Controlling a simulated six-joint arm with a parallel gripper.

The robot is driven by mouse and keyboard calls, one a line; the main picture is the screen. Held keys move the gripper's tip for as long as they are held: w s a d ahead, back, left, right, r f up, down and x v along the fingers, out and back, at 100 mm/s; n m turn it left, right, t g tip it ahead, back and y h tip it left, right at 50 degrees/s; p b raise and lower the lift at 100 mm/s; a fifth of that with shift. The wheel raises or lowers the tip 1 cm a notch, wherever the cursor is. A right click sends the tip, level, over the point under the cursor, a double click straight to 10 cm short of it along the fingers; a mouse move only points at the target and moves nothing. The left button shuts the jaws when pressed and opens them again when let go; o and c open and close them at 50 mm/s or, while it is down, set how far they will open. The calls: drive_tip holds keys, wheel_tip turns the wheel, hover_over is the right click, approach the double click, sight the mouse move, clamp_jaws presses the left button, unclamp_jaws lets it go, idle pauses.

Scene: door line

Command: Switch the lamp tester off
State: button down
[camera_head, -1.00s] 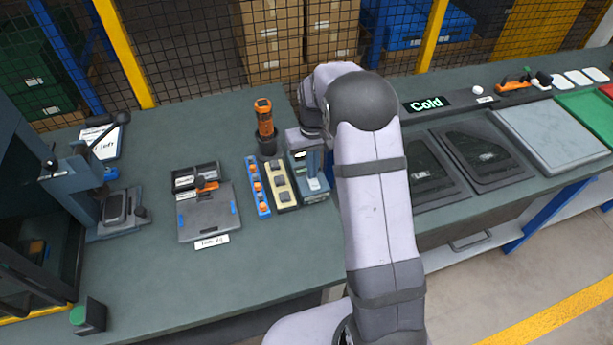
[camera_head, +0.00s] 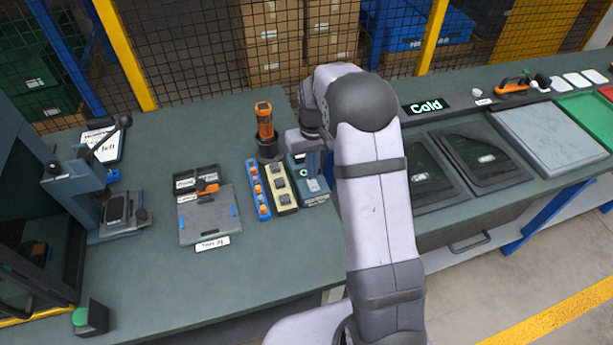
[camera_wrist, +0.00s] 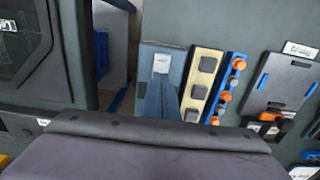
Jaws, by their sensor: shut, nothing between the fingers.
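The lamp tester, as far as I can tell, is the small blue-grey box (camera_head: 314,197) just right of the cream block in the head view. A small pale round mark (camera_head: 304,173) shows on its top. In the wrist view its grey top (camera_wrist: 150,54) bears a white patch (camera_wrist: 162,63). My gripper (camera_head: 313,172) is shut and empty, pointing down over this box. In the wrist view its blue-grey fingers (camera_wrist: 160,88) overlap the box; I cannot tell whether they touch it. The fingers and wrist hide part of the top, and the switch position is not readable.
A cream block with grey buttons (camera_head: 280,187) and a blue strip with orange knobs (camera_head: 257,189) stand close left. An orange handheld tool (camera_head: 264,121) stands upright in a dark holder behind. A grey tray (camera_head: 208,215) lies further left. The front bench is clear.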

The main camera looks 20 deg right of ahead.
wheel_tip(320, 180, up, 6)
drive_tip(key=p, duration=0.4)
drive_tip(key=shift+f, duration=0.25)
idle(0.3)
drive_tip(key=s+a+f+m+g, duration=0.1)
drive_tip(key=s+f, duration=0.2)
drive_tip(key=s, duration=0.4)
drive_tip(key=s+a+f+g, duration=0.1)
drive_tip(key=s+f, duration=0.1)
drive_tip(key=s, duration=0.5)
drive_tip(key=s+a+r, duration=0.2)
drive_tip(key=s+r, duration=0.2)
drive_tip(key=s, duration=0.9)
drive_tip(key=shift+w+a+r+n+t+b, duration=0.2)
drive_tip(key=shift+w+r+t, duration=0.15)
drive_tip(key=shift+r, duration=0.4)
drive_tip(key=shift+w+a+r+n+t+b, duration=0.2)
drive_tip(key=shift+w+r+t, duration=0.1)
drive_tip(key=shift+r, duration=0.45)
drive_tip(key=shift+w+a+r+n+t+b, duration=0.1)
drive_tip(key=shift+w+a+r+t+b, duration=0.2)
drive_tip(key=shift+r, duration=0.45)
